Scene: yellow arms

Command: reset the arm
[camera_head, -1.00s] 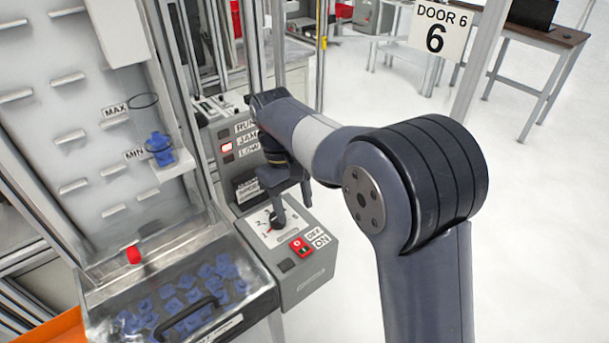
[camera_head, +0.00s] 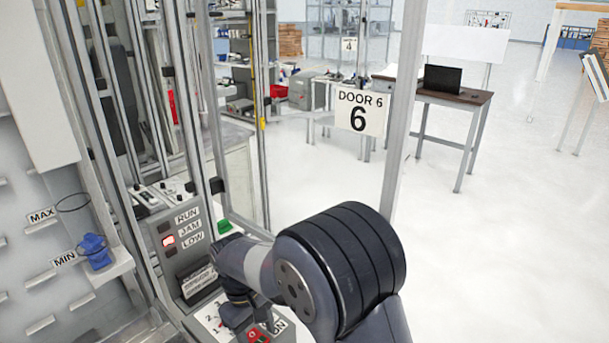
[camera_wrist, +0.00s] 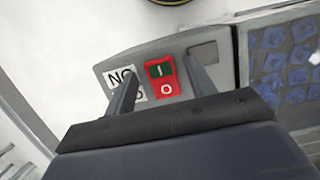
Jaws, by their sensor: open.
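My gripper (camera_wrist: 160,66) is open, with its two fingers apart and nothing visible between them but the panel beyond. A red rocker switch (camera_wrist: 164,80) with a green part shows between the fingers in the wrist view, beside a white label partly covered by one finger. In the head view my gripper (camera_head: 238,306) hangs low over the control panel, partly hidden by my arm. The dial plate (camera_head: 212,318) is just left of it, and the red switch (camera_head: 258,335) shows at the bottom edge. I cannot tell whether the fingers touch the panel.
The RUN/JAM/LOW box (camera_head: 172,254) stands behind the panel, its JAM light (camera_head: 168,241) lit red. A green button (camera_head: 224,227) is near my arm. A blue part (camera_head: 95,251) sits on a ledge at left. The DOOR 6 sign (camera_head: 360,112) hangs on a post.

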